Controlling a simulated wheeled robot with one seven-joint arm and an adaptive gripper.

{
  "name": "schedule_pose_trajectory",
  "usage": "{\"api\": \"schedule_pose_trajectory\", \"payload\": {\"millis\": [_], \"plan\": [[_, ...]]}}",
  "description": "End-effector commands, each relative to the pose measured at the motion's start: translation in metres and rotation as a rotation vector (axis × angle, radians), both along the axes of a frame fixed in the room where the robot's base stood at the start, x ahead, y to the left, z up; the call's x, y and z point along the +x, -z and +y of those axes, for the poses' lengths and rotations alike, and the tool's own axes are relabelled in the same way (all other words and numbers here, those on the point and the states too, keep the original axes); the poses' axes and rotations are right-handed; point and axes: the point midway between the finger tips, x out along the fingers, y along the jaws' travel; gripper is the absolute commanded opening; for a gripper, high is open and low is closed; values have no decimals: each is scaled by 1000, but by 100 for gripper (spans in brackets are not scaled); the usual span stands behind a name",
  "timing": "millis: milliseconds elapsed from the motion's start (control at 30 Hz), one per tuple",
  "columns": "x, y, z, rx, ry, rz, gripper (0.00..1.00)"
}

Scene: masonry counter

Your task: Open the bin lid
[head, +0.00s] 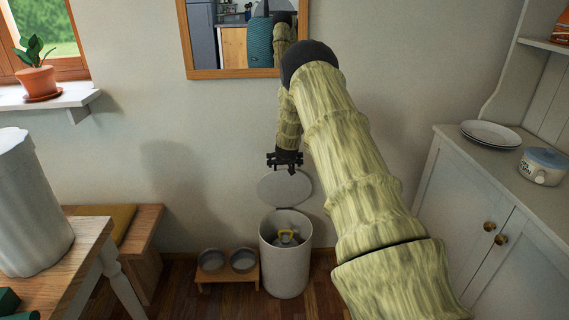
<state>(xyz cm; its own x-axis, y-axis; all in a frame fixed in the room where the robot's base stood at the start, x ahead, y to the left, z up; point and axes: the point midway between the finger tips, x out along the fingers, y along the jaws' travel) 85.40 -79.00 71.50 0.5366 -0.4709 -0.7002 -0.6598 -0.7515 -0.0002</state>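The bin (284,264) is a pale, round, upright container on the floor against the wall. Its round grey lid (285,189) stands raised at the back, so the mouth is uncovered. My gripper (285,167) points down just above the upper edge of the lid. I cannot tell whether it touches the lid. Its dark fingers look spread apart with nothing between them, though they are small in view.
A low wooden stand with two metal bowls (243,260) is left of the bin. A wooden bench (146,243) and table (75,262) stand farther left. A white cabinet (480,220) with plates (491,134) is on the right. A mirror (250,73) hangs above.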

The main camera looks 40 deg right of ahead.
Motion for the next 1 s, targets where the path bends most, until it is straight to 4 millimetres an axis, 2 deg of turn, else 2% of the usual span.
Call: {"api": "schedule_pose_trajectory", "payload": {"millis": [633, 1000], "plan": [[-45, -61, 40, 0, 0, -2, 100], [-54, -72, 47, 0, 1, -1, 100]]}}
